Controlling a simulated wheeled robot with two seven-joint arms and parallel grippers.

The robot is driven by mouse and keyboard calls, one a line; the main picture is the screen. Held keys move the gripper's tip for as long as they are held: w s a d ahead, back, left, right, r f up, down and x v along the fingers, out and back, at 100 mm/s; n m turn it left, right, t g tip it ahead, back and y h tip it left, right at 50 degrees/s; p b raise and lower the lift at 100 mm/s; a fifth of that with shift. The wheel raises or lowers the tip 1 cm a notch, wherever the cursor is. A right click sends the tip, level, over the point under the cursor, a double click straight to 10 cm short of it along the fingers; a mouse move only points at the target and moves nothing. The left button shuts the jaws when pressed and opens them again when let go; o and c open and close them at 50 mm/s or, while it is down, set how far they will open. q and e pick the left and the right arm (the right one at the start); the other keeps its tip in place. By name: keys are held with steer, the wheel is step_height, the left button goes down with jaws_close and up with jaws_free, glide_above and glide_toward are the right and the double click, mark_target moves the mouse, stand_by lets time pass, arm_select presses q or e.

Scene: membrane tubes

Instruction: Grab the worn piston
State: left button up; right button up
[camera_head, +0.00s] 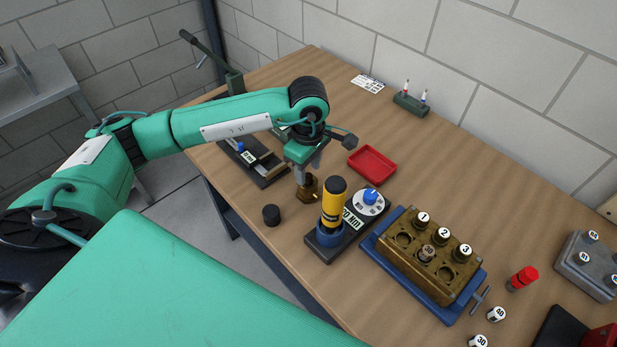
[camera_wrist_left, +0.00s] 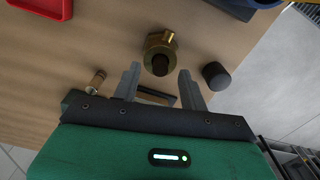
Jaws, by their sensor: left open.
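My left gripper (camera_head: 308,174) is open and empty above the wooden table. Its two fingers also show in the left wrist view (camera_wrist_left: 158,74). A brass hex fitting with a dark centre (camera_head: 307,188) stands just below and beyond the fingertips; in the left wrist view (camera_wrist_left: 160,54) it appears ahead of the gap between them, not gripped. A small brass-and-dark cylinder (camera_wrist_left: 97,82) shows left of the fingers. A short black cylinder (camera_head: 271,215) stands nearby, right of the fingers in the left wrist view (camera_wrist_left: 216,76). I cannot tell which part is the worn piston. My right gripper is not seen.
A yellow-and-black tool (camera_head: 333,205) stands in a blue-ringed base beside a dial (camera_head: 369,199). A brass block (camera_head: 405,268) with numbered caps sits in a blue tray (camera_head: 373,250). A red tray (camera_head: 372,165) lies behind. Clear table lies behind the red tray.

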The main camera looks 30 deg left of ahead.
mark_target(309, 175)
arm_select(q)
steer(key=shift+f, duration=0.5)
steer(key=shift+d+f, duration=0.1)
steer(key=shift+f, duration=0.15)
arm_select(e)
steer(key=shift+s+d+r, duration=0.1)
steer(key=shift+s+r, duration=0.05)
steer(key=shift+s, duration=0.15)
arm_select(q)
steer(key=c, duration=0.9)
jaws_close()
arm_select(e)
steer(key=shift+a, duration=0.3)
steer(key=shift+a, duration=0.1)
arm_select(q)
steer(key=shift+r, duration=0.1)
